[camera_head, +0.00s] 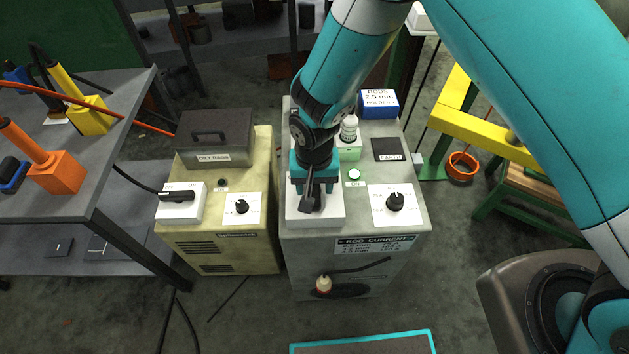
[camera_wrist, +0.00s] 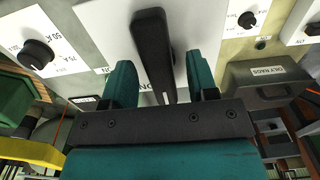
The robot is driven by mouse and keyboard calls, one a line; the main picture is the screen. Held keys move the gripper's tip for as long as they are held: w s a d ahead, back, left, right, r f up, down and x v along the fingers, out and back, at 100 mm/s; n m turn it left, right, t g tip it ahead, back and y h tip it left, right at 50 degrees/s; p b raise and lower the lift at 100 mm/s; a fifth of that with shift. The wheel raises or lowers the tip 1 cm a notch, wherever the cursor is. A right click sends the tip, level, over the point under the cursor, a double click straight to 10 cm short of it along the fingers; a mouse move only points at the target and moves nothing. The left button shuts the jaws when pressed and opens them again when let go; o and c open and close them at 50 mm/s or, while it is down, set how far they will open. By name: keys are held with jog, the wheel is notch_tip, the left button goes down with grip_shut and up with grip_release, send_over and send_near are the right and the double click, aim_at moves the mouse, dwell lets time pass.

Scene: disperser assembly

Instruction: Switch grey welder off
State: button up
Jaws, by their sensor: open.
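The grey welder (camera_head: 345,270) stands in the middle of the head view. A small green lamp (camera_head: 354,174) marked ON is lit on its top. Its white switch plate (camera_head: 334,214) carries a black lever (camera_head: 312,200). My gripper (camera_head: 313,187) is over this plate, open, with its fingers on either side of the lever. In the wrist view, the lever (camera_wrist: 152,45) runs lengthwise between the teal fingers of my gripper (camera_wrist: 160,66), one end near an ON marking. I see no clear contact. My arm hides part of the welder's top.
A yellowish welder (camera_head: 230,245) with its own switch plate (camera_head: 182,212) and a dark lamp stands close on the left. The current knob (camera_head: 395,201) sits right of the lever. A table (camera_head: 120,100) is at left.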

jog(key=c, duration=0.9)
jog(key=shift+n, duration=0.4)
jog(key=n+b, duration=0.1)
jog(key=n, duration=0.2)
jog(key=shift+n, duration=0.4)
jog(key=n+b, duration=0.1)
jog(key=n, duration=0.3)
jog(key=shift+d, duration=0.15)
jog(key=n, duration=0.5)
jog(key=shift+w+b, duration=0.15)
jog(key=shift+b, duration=0.25)
jog(key=n, duration=0.4)
jog(key=shift+n, duration=0.3)
